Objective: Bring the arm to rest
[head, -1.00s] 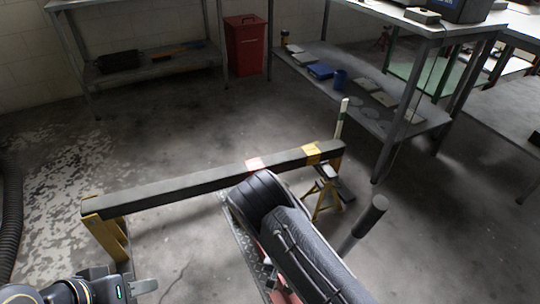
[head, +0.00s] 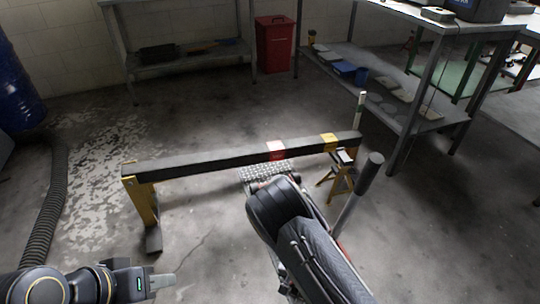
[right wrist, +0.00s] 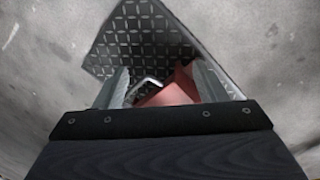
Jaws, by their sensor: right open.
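My right arm (head: 310,250) comes in from the lower right of the head view, and its own links hide its gripper there. In the right wrist view my right gripper (right wrist: 160,88) is open, its two fingers well apart. A red part (right wrist: 172,90) and a bent metal rod show between and beyond the fingers; I cannot tell whether they touch. A dark tread plate (right wrist: 145,35) lies beyond. My left gripper (head: 163,284) is low at the left of the head view, over bare floor; its finger gap cannot be made out.
A long dark beam (head: 215,160) with red and yellow bands rests on yellow stands (head: 145,205). A grey post with a dark grip (head: 369,172) rises right of my right arm. A shelf table (head: 425,122) stands right, a red bin (head: 274,45) behind.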

